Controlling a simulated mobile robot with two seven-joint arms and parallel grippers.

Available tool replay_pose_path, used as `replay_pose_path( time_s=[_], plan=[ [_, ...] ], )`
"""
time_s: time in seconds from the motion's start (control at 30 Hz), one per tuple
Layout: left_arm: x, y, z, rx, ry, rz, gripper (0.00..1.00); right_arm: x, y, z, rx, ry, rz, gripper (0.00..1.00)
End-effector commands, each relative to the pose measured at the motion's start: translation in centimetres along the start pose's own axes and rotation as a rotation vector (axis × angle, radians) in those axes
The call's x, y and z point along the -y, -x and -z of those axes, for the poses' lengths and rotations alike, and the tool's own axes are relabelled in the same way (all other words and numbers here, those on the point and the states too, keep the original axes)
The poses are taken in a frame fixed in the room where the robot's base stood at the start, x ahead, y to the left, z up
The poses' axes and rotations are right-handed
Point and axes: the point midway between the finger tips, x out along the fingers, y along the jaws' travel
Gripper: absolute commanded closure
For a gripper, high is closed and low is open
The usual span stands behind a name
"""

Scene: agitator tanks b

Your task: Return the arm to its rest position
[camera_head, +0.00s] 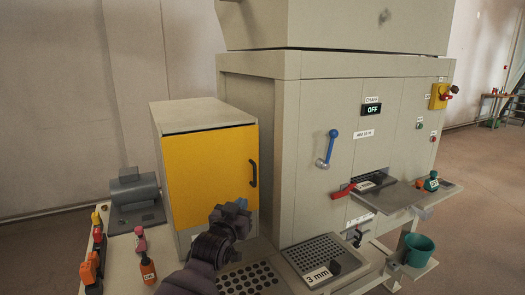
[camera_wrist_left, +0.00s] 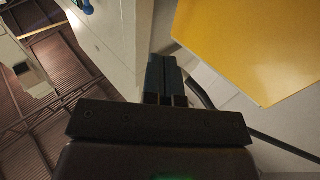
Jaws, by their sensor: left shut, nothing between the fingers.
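My left arm comes in from the bottom of the head view. Its gripper (camera_head: 240,206) is in front of the lower part of the yellow door (camera_head: 205,165), below the door's black handle (camera_head: 253,173). In the left wrist view the two dark fingers (camera_wrist_left: 165,72) are together with nothing between them. They look apart from the yellow panel (camera_wrist_left: 255,45) and the pale machine wall (camera_wrist_left: 120,35). My right gripper is in neither view.
The large beige machine (camera_head: 345,140) has a blue lever (camera_head: 328,148) and a red lever (camera_head: 343,190). Perforated plates stand low in front, one marked 3 mm (camera_head: 318,275). Bottles, a grey motor (camera_head: 135,198) and a green bucket (camera_head: 417,249) stand around.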

Motion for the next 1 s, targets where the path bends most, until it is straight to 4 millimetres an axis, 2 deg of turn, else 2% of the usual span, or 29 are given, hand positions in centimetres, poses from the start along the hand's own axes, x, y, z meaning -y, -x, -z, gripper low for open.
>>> replay_pose_path(
  time_s=[0.03,0.2,0.37,0.5,0.73,1.0],
  plan=[
    [1.1,1.9,-1.7,0.019,0.001,0.021,1.00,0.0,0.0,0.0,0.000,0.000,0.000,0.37],
    [3.8,7.9,-6.2,0.079,-0.002,0.080,1.00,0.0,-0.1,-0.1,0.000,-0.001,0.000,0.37],
    [5.8,14.0,-10.2,0.147,-0.006,0.130,1.00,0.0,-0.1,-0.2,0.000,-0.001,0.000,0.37],
    [7.1,19.5,-13.5,0.214,-0.010,0.170,1.00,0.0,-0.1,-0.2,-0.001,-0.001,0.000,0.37],
    [8.2,29.1,-18.4,0.344,-0.013,0.226,1.00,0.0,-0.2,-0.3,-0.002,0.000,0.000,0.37],
    [8.1,40.6,-24.5,0.540,0.003,0.275,1.00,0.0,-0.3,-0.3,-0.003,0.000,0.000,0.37]
  ],
)
